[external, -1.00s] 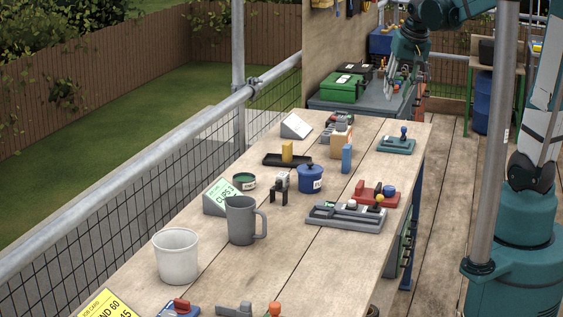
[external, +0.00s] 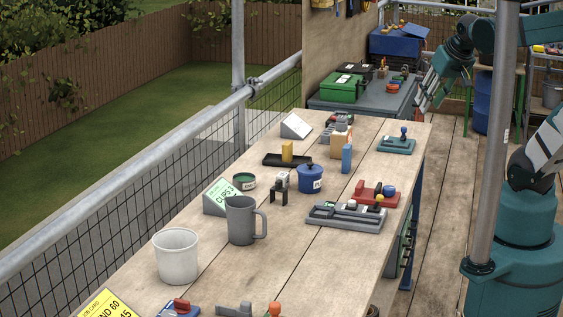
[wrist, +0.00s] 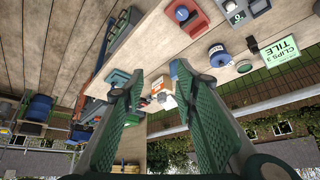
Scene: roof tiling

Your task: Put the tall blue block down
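The tall blue block (external: 346,158) stands upright on the wooden table, beside a wood-coloured block and behind the blue lidded pot. In the wrist view a sliver of blue that looks like this block (wrist: 173,70) shows beside the right fingertip. My gripper (external: 425,100) is beyond the table's right edge, well apart from the block, and tilted. In the wrist view its two green fingers (wrist: 156,75) are spread with a gap between them. Nothing is held between them.
A black tray (external: 270,160) with a yellow block lies left of the blue block. The blue pot (external: 311,178), a red fixture (external: 376,194) and a teal fixture (external: 397,145) stand nearby. A grey side bench (external: 385,92) carries a green box (external: 343,88). A scaffold pole (external: 493,150) stands near my arm.

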